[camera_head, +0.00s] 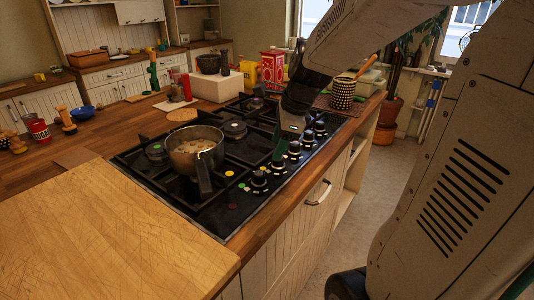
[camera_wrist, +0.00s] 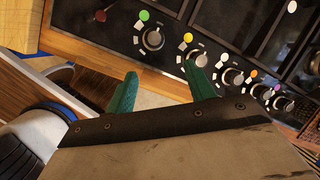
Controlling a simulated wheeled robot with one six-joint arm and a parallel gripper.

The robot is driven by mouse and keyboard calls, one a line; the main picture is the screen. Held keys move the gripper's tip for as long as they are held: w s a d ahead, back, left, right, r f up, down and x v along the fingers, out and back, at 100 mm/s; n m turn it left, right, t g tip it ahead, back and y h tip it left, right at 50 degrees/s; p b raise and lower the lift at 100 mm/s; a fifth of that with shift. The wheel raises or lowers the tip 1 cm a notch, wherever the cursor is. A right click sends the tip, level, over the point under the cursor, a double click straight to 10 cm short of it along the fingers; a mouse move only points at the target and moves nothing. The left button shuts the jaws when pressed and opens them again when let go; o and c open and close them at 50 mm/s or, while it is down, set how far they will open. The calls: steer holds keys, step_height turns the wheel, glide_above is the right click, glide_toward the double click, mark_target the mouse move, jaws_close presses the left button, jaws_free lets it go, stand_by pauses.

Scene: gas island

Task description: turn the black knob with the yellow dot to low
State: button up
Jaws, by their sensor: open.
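A row of black knobs with pale rims runs along the black hob's front edge. In the wrist view the left knob (camera_wrist: 152,38) has a green dot above it. The second knob (camera_wrist: 201,57) is partly hidden by my right fingertip and has a pale yellowish dot above it. In the head view my gripper (camera_head: 281,150) is over the knob row, close to the knobs.
A steel pot (camera_head: 195,152) stands on the hob (camera_head: 222,205), its handle toward the front edge. A wooden board (camera_head: 110,225) lies at the left. A patterned mug (camera_head: 342,94) stands past the knobs' far end. A drawer handle (camera_head: 319,192) sticks out below the counter.

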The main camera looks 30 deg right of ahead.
steer(key=w+d+f+m, duration=0.3)
steer(key=w+d+m, duration=0.1)
steer(key=d+m, duration=0.3)
steer(key=shift+m+t, duration=0.3)
steer(key=shift+t, duration=0.2)
steer(key=x, duration=0.7)
steer(key=shift+w+f, duration=0.15)
steer(key=shift+f, duration=0.25)
steer(key=c, duration=1)
